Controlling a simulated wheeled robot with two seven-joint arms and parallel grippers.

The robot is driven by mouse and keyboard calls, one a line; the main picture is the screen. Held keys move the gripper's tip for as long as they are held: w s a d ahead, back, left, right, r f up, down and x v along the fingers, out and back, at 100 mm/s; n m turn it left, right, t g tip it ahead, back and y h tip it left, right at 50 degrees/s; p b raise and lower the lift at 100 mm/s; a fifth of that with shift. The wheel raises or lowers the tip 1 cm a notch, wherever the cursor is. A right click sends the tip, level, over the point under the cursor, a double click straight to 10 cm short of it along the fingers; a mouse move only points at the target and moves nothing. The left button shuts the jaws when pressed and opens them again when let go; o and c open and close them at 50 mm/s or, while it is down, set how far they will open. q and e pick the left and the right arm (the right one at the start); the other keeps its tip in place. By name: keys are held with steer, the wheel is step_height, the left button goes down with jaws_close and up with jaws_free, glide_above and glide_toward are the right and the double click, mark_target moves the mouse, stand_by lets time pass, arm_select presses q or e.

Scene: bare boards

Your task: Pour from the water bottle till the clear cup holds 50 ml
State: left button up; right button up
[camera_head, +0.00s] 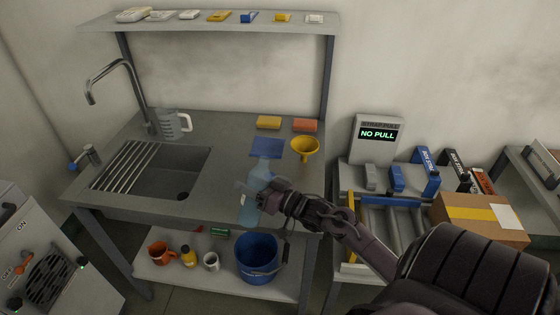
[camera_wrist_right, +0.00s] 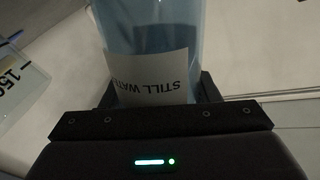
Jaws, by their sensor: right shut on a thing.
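The water bottle (camera_head: 249,209) is pale blue and see-through. My right gripper (camera_head: 264,201) is shut around it, at the front edge of the sink counter. In the right wrist view the bottle (camera_wrist_right: 150,30) fills the space between the jaws, with a white label reading "STILL WATER". The clear cup (camera_wrist_right: 18,85), with a 150 mark, shows at the left edge of that view, apart from the bottle. In the head view the cup is faint and hard to separate from the bottle; its water level cannot be read. My left gripper is not in view.
A blue flat piece (camera_head: 267,147), a yellow funnel (camera_head: 305,148) and two sponges lie on the counter behind the bottle. A clear jug (camera_head: 172,124) stands by the tap.

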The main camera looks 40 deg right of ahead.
steer(key=shift+r, duration=0.1)
stand_by(0.3)
steer(key=shift+m+p, duration=0.3)
stand_by(0.3)
steer(key=shift+d, duration=0.1)
steer(key=shift+m+p, duration=0.3)
steer(key=shift+p, duration=0.05)
steer(key=shift+d, duration=0.1)
stand_by(0.4)
steer(key=shift+w+d+f+m+p, duration=0.1)
steer(key=shift+f+m+p, duration=0.1)
steer(key=shift+m+p, duration=0.25)
steer(key=shift+d+f+m+p, duration=0.15)
steer(key=shift+m+p, duration=0.1)
steer(key=shift+m, duration=0.3)
stand_by(0.7)
